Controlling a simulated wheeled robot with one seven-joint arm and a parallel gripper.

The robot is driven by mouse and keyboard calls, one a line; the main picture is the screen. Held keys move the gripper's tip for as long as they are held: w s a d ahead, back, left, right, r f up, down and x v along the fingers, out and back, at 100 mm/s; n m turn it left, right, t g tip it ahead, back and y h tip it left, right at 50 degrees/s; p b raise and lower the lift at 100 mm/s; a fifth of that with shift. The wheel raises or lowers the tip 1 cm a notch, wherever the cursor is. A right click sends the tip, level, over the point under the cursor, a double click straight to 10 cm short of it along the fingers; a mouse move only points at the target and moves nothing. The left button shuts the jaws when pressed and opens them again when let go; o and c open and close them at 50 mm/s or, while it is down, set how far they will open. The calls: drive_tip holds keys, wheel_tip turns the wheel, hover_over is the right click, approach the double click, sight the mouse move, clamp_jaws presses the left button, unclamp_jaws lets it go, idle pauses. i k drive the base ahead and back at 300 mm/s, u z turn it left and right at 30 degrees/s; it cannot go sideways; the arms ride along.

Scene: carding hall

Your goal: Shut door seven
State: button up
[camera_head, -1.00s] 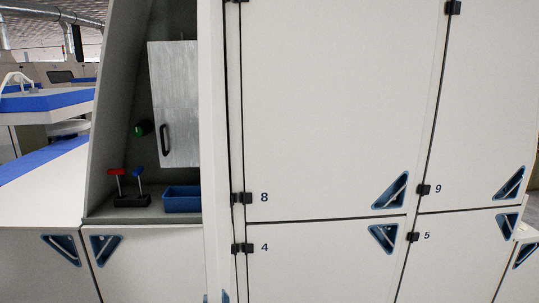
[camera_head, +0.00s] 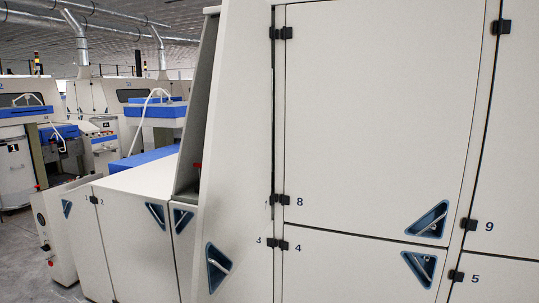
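No door with a clearly readable 7 shows in the head view. A small dark mark beside the hinges next to door 8 is too small to read. Door 8 (camera_head: 370,110) is a large white panel, flush with the machine front, with a blue triangular handle recess at its lower right. Left of it is a narrow white panel (camera_head: 240,130), seen at a slant; a blue handle recess (camera_head: 218,266) sits low on this side, near a label that looks like 3. Whether this panel is door seven, I cannot tell. My gripper is not in view.
Door 4 (camera_head: 335,270) lies below door 8; doors 9 (camera_head: 515,150) and 5 (camera_head: 495,285) are at the right, all looking shut. A partly hidden recess with a red knob (camera_head: 197,166) is left of the narrow panel. Lower cabinets (camera_head: 130,235) and grey floor (camera_head: 25,260) lie left.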

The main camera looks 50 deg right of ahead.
sight(237, 200)
drive_tip(key=z, duration=1.2)
drive_tip(key=i, duration=1)
